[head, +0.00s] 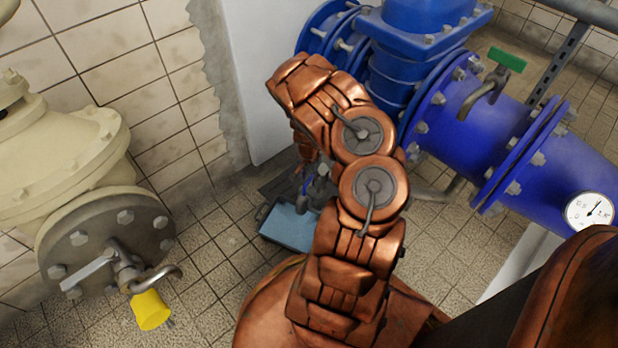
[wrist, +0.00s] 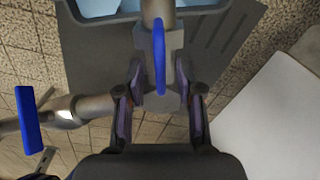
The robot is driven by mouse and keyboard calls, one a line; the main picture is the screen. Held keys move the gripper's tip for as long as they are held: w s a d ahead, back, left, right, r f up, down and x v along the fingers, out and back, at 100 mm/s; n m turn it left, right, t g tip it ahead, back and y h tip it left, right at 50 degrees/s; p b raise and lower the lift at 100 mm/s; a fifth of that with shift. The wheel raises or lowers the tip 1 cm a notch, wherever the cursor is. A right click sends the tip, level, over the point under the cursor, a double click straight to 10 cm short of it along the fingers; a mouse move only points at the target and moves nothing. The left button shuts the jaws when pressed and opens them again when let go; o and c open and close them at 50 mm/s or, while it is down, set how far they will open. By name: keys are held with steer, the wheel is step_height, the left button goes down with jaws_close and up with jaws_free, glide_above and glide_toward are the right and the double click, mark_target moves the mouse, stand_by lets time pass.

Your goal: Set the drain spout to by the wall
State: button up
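In the wrist view a grey metal pipe fitting, which looks like the drain spout (wrist: 154,12), has a narrow blue lever (wrist: 159,58) along its front. Its pipe runs up the picture over a tub. My gripper (wrist: 160,75) has one finger on each side of the fitting's body, with the tips close to its edges. Whether they press on it is not clear. In the head view my copper-coloured arm hides most of the fitting, and the gripper's fingertips cannot be made out.
A light blue tub (head: 290,222) sits on the tiled floor; its grey rim (wrist: 205,5) shows in the wrist view. A second blue lever (wrist: 28,120) is on the pipe at left.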

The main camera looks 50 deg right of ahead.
jaws_close()
stand_by(0.6)
